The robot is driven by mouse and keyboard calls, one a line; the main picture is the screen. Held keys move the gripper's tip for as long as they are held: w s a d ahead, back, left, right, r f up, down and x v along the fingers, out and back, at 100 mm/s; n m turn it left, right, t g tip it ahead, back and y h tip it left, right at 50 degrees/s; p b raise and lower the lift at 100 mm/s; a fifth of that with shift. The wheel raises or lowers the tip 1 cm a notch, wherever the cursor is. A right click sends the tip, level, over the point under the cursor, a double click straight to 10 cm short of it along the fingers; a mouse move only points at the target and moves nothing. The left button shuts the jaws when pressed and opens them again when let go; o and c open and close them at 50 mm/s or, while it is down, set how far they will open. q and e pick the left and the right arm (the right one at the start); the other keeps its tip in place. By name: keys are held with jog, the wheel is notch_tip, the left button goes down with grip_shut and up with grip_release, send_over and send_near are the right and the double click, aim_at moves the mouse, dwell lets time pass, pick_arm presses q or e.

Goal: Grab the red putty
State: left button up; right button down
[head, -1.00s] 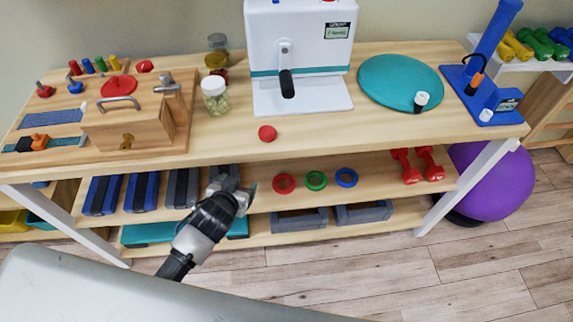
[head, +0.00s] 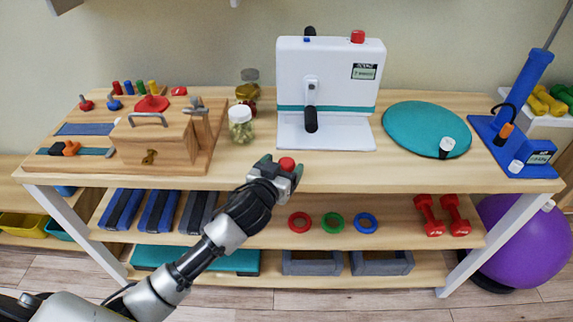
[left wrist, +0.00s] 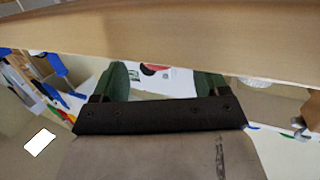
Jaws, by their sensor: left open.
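The red putty (head: 287,163) is a small red lump near the front edge of the wooden table top (head: 345,172). My left gripper (head: 282,170) is open at the table's front edge, with its fingers by the putty; its lower part is hidden behind the gripper. I cannot tell if the fingers touch it. In the left wrist view, the two dark green fingers (left wrist: 160,82) are apart, with the table edge across the top. A red patch shows between them, but I cannot tell whether it is the putty. My right gripper is not in view.
A white device (head: 335,75) stands behind the putty. A jar (head: 240,124) and a wooden latch board (head: 190,160) are to the left. A teal disc (head: 425,125) lies to the right. The lower shelf holds coloured rings (head: 333,221) and red dumbbells (head: 428,215).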

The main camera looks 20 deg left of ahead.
pick_arm(q)
jog(key=shift+w+d+f, duration=0.1)
jog(key=shift+w+f, duration=0.05)
jog(key=shift+w, duration=0.55)
jog(key=shift+w+f, duration=0.15)
jog(key=shift+w, duration=0.55)
jog(key=shift+c, duration=0.4)
jog(key=c, duration=0.9)
jog(key=shift+r, duration=0.15)
